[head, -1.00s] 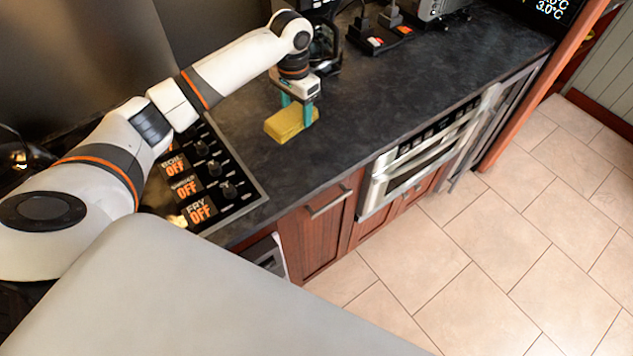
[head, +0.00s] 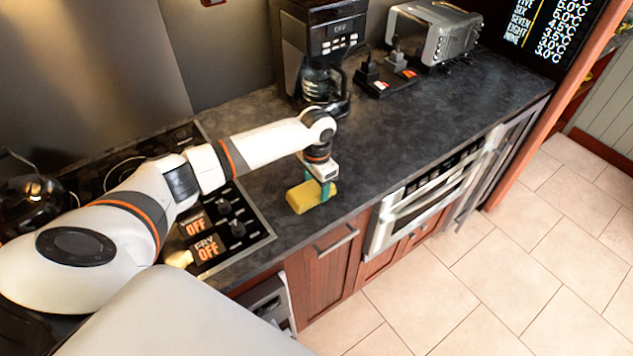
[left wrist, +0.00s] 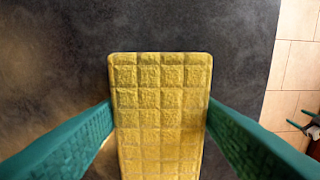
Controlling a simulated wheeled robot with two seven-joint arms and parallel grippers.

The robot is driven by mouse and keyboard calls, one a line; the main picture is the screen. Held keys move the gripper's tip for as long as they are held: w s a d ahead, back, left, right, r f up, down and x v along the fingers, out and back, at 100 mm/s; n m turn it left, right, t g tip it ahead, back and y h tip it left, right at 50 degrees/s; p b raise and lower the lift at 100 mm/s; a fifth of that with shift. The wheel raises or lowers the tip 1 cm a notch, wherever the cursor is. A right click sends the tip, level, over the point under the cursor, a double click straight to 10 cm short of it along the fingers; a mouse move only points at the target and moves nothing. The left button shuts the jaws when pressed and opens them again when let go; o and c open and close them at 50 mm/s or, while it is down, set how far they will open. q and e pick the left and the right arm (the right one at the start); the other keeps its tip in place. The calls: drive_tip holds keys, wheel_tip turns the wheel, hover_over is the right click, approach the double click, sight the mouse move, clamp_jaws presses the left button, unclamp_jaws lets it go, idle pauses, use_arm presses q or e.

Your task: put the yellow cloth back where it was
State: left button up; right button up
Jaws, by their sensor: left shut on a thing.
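The yellow cloth (head: 309,197) is a thick, sponge-like block with a grid pattern, at the dark counter's front part, right of the stove. My left gripper (head: 326,192) is over it from above, its teal fingers on either side. In the left wrist view the cloth (left wrist: 160,110) lies between the two fingers (left wrist: 160,128), which press on its long sides. The gripper is shut on the cloth. I cannot tell whether the cloth touches the counter or hangs just above it. My right gripper is not in view.
The stove panel (head: 222,222) with knobs and OFF labels is left of the cloth. A coffee maker (head: 325,45), a power strip (head: 386,83) and a toaster (head: 434,32) stand at the back. A microwave drawer (head: 425,203) is below the front edge. The counter (head: 440,110) right of the cloth is clear.

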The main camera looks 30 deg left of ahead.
sight(317, 186)
use_arm(q)
drive_tip(key=shift+f, duration=0.1)
drive_tip(key=o, duration=0.9)
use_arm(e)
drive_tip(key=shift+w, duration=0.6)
use_arm(q)
drive_tip(key=shift+o, duration=0.2)
wheel_tip(317, 186, up, 12)
drive_tip(key=b, duration=0.2)
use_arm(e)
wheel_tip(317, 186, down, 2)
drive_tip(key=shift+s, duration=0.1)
